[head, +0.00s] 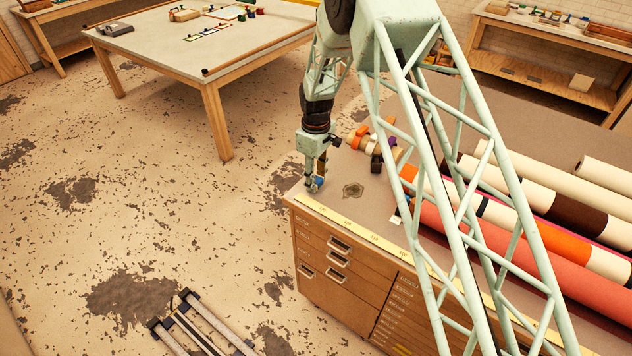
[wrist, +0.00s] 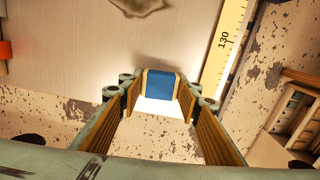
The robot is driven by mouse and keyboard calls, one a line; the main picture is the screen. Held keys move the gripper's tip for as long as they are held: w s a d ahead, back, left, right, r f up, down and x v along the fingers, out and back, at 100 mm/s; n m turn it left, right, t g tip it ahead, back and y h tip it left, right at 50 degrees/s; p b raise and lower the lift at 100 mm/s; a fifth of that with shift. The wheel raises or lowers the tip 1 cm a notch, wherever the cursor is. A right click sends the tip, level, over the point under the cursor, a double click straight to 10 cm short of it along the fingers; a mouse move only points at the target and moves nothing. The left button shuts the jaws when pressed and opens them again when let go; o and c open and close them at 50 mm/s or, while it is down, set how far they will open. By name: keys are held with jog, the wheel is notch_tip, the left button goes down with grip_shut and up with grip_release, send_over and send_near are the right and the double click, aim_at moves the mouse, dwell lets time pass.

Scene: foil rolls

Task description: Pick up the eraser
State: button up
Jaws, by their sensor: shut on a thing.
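The eraser (wrist: 158,88), white with a blue sleeve, sits between the two finger pads of my gripper (wrist: 160,97) in the wrist view. My gripper is shut on it, with the blue end pointing away from the wrist. In the head view my gripper (head: 316,184) points down over the near left corner of the cabinet top (head: 335,205). The eraser is small there and largely covered by the fingers. I cannot tell whether it touches the surface.
A yellow ruler strip (head: 347,222) runs along the cabinet's front edge. A dark stain (head: 352,190) lies right of my gripper. Small coloured rolls (head: 362,138) lie behind, and long rolls (head: 540,215) fill the right side. A work table (head: 190,45) stands at the back left.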

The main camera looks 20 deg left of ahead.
jog(key=shift+r, duration=0.1)
jog(key=shift+r+b, duration=0.45)
jog(key=shift+r, duration=1.2)
jog(key=s+d+b, duration=0.1)
jog(key=s+d, duration=0.2)
jog(key=s, duration=0.1)
jog(key=s+d+r, duration=0.1)
jog(key=s+d, duration=0.2)
jog(key=d, duration=0.1)
jog(key=s+d+b, duration=0.1)
jog(key=s+d, duration=0.3)
jog(key=shift+s+r+b, duration=0.25)
jog(key=shift+s+b, duration=0.1)
